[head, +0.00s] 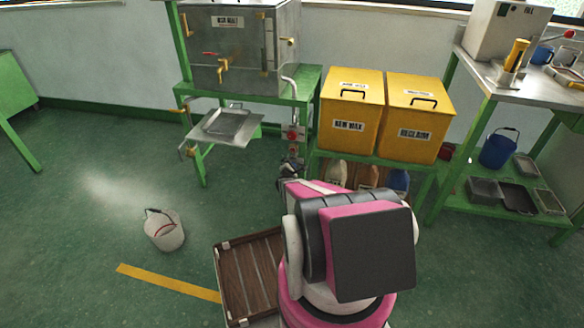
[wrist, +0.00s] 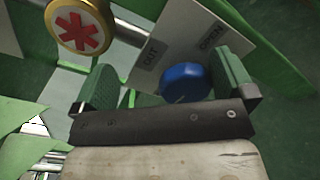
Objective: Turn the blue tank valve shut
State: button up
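The blue tank valve (wrist: 186,83) shows in the wrist view as a round knob in front of a grey plate (wrist: 178,45) lettered "OPEN" and what looks like "SHUT". My gripper (wrist: 166,78) has its two green fingers apart, one on each side of the knob. A gap shows between the left finger and the knob; the right finger is close to it, and I cannot tell whether they touch. In the head view my gripper (head: 291,168) is beside the green stand below the tank (head: 240,50). The blue valve is hidden there.
In the head view, yellow boxes (head: 352,112) stand right of my gripper, a metal tray (head: 227,120) left. A white bucket (head: 164,230) stands on open floor.

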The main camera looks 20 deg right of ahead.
jog(key=shift+t, duration=0.4)
jog(key=a+r, duration=0.2)
jog(key=s+a+r, duration=0.1)
jog(key=a+r, duration=0.1)
jog(key=s+a+r, duration=0.1)
jog(key=a+r, duration=0.1)
jog(key=shift+a+r, duration=0.15)
jog(key=shift+a, duration=0.05)
jog(key=shift+c, duration=0.2)
jog(key=shift+s+a+r, duration=0.15)
jog(key=shift+a+r, duration=0.15)
jog(key=shift+a, duration=0.55)
jog(key=shift+s+a+r, duration=0.15)
jog(key=shift+a+r, duration=0.15)
jog(key=shift+a, duration=0.6)
jog(key=shift+s+a+r, duration=0.15)
jog(key=shift+a+r, duration=0.15)
jog(key=shift+a, duration=0.55)
